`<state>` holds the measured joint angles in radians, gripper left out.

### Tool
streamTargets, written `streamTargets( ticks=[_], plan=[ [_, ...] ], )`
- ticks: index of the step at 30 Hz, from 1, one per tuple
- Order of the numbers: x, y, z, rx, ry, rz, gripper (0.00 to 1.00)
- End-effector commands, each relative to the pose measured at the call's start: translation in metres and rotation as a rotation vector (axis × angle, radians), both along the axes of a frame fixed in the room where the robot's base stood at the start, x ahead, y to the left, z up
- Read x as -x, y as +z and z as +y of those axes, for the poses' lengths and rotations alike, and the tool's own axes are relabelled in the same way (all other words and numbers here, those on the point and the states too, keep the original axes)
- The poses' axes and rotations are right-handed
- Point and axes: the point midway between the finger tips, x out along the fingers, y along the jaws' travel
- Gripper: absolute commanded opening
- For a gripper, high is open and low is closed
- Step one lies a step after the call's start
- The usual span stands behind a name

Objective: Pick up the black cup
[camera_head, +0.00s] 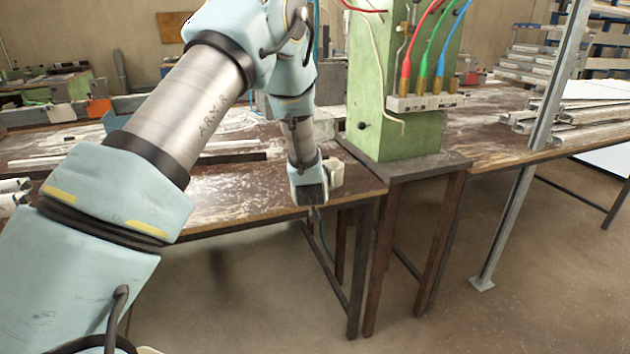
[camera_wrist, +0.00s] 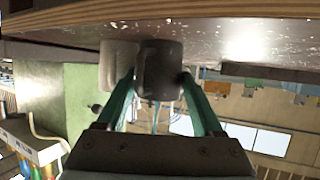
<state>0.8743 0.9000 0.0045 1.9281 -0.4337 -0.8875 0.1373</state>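The black cup (camera_wrist: 160,68) stands between my gripper's two teal fingers (camera_wrist: 158,82) in the wrist view, which shows the scene upside down. The fingers lie along both sides of the cup with no clear gap, but I cannot tell whether they press on it. The cup's base appears to be at the tabletop, with no visible lift. In the head view my gripper (camera_head: 310,192) is low at the front right corner of the bench. I cannot make out the black cup there, apart from the dark gripper end.
A white cup (camera_wrist: 117,66) stands close beside the black one; it also shows in the head view (camera_head: 334,172). The wooden bench (camera_head: 230,190) ends just in front of my gripper. A green column (camera_head: 395,100) with coloured hoses stands right of it. A metal post (camera_head: 545,130) rises further right.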

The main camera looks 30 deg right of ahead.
Motion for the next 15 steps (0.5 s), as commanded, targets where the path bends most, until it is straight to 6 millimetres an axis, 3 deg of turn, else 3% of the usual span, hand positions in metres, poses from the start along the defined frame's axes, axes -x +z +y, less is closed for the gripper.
streamTargets(
  ticks=[2, 15],
  plan=[
    [0.0001, 0.0000, 0.0000, 0.000, 0.000, 0.000, 0.58],
    [0.0002, 0.0004, -0.0001, 0.000, 0.000, 0.000, 0.09]
  ],
)
